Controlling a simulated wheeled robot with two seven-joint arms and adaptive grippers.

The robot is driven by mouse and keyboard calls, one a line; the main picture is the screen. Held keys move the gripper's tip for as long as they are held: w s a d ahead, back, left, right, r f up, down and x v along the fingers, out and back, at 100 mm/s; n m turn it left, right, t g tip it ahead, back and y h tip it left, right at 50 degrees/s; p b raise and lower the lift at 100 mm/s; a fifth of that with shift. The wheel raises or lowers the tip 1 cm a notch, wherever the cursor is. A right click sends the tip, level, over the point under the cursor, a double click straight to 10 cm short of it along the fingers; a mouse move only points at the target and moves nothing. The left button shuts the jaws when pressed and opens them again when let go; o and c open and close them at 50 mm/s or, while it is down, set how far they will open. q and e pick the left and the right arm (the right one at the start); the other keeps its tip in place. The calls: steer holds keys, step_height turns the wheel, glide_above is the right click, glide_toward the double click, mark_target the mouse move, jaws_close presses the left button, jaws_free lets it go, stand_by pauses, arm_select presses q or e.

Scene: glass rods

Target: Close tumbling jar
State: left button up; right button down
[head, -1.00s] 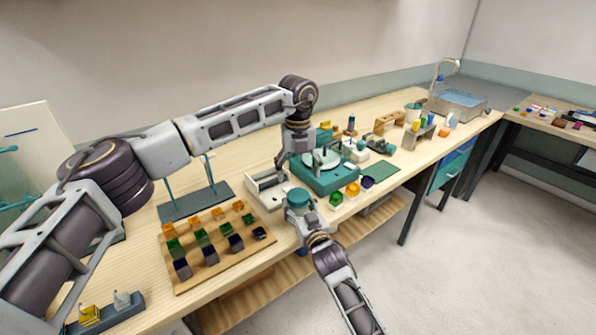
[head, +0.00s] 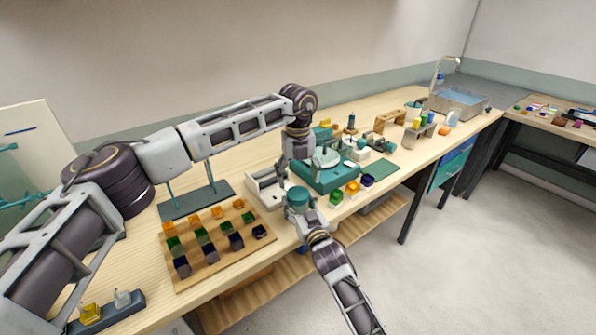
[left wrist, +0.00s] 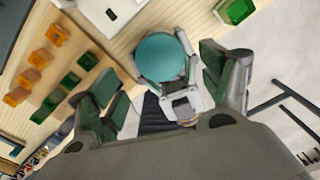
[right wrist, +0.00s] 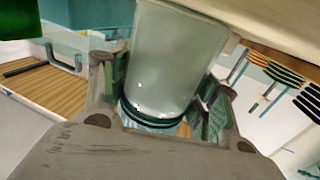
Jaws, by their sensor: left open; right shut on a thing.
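My right gripper (head: 300,212) is shut on the jar (right wrist: 175,65), a pale translucent cylinder with dark teal bands at its lower end in the right wrist view. The jar is held at the table's front edge. Its round teal top (left wrist: 162,57) faces the left wrist camera and also shows in the head view (head: 298,195). I cannot tell how tightly the teal top sits. My left gripper (left wrist: 165,80) is open and empty, pointing down above the jar, with its green-padded fingers to either side of the teal top and apart from it.
A wooden board (head: 215,255) with several coloured cubes lies left of the jar. A teal machine (head: 330,178) stands just behind it to the right, with coloured cubes (head: 352,188) in front. A white open box (head: 262,188) is close behind the jar. The floor in front is clear.

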mark_target(298, 193)
arm_select(q)
steer(key=shift+f, duration=2.75)
steer(key=c, duration=1.1)
steer(key=shift+o, duration=0.2)
